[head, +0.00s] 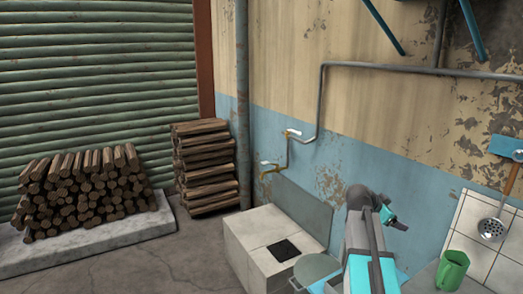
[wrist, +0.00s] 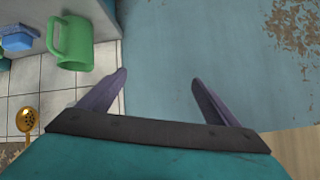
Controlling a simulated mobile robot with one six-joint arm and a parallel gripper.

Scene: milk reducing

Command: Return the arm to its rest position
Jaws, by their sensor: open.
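My arm stands in the lower right of the head view, raised and bent near the blue and beige wall. My gripper (head: 398,222) is at its far end, small and pointing to the right. In the wrist view my gripper (wrist: 160,76) shows two purple-grey fingers spread wide apart. Nothing is between them. Behind the fingers is the plain blue wall surface (wrist: 230,60). The gripper is apart from the green mug, which sits to its left in the wrist view.
A green mug (head: 453,270) stands on a counter at the right, also in the wrist view (wrist: 73,42). A skimmer (head: 492,228) hangs by white tiles. A tiled block (head: 262,240) and a round grey lid-like top (head: 318,268) lie left of my arm. Firewood (head: 85,190) is stacked far left.

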